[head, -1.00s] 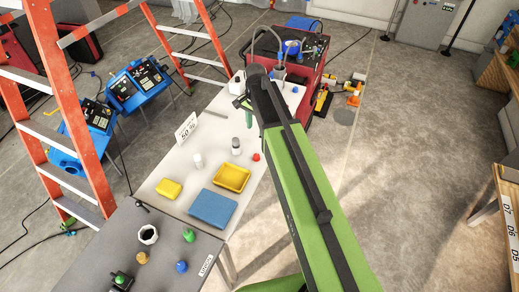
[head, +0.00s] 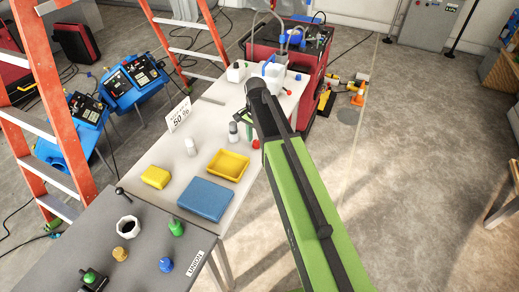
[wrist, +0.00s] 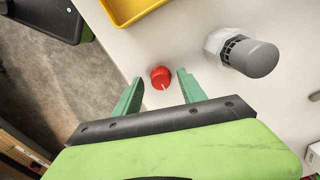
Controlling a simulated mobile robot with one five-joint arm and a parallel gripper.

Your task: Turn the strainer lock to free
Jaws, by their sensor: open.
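A small round red knob with a white mark (wrist: 160,76), perhaps the strainer lock, sits on the pale bench top. It also shows in the head view (head: 256,144), close beside my gripper. My gripper (wrist: 158,80) is open in the wrist view, with one green finger on each side of the knob. I cannot tell how far above the bench the fingertips are or whether they touch it. A white and grey cylinder with a slotted collar (wrist: 252,56), perhaps the strainer, lies right of the knob in that view. It stands upright in the head view (head: 233,132).
An orange ladder (head: 65,150) stands left. Floor at right is open.

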